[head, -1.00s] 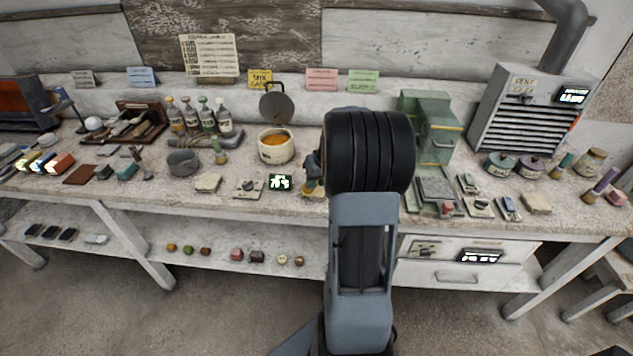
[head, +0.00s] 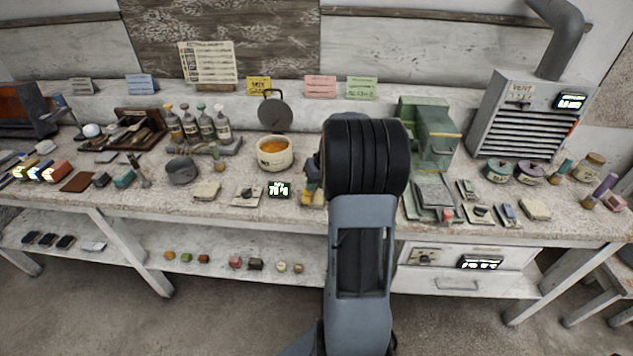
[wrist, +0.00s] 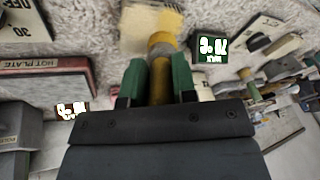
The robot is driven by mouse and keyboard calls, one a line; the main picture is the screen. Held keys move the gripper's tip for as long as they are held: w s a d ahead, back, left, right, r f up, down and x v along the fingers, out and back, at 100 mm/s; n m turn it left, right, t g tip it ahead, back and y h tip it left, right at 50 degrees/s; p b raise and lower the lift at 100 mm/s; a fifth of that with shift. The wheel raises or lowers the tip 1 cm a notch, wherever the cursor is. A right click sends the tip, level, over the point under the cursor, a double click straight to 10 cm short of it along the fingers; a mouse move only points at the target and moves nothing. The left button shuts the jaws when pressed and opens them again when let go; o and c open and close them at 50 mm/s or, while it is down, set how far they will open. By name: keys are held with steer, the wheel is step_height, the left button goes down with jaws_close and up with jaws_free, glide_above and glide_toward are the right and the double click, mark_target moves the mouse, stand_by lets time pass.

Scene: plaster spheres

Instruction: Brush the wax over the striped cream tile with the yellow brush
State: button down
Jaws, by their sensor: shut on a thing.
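My gripper (wrist: 160,82) is shut around the yellow brush (wrist: 158,88), its green fingers on either side of the handle. The brush points away from the wrist, its far end over a pale cream tile (wrist: 136,40) on the bench. The tile has a yellowish patch near its top; I cannot make out stripes or whether the bristles touch it. In the head view my dark wrist hides most of the gripper and brush; a bit of yellow shows at its left edge. The cream pot of orange wax (head: 274,166) stands left of my wrist.
A small lit display (head: 279,190) sits just left of the gripper. Another cream slab (head: 207,191) lies farther left. A green machine (head: 428,125) stands close right of my wrist, with a vented box (head: 520,115) beyond it. The bench is crowded.

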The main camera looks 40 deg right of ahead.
steer(key=shift+s+a+r, duration=0.45)
steer(key=shift+r, duration=0.05)
steer(key=shift+w+d, duration=0.1)
steer(key=shift+d, duration=0.05)
steer(key=shift+w+d+f, duration=0.25)
steer(key=shift+w+d, duration=0.35)
steer(key=shift+d, duration=0.2)
steer(key=shift+f+b, duration=0.25)
steer(key=shift+b, duration=0.1)
steer(key=shift+s+a, duration=0.1)
steer(key=shift+s+a+b, duration=0.55)
steer(key=shift+s, duration=0.05)
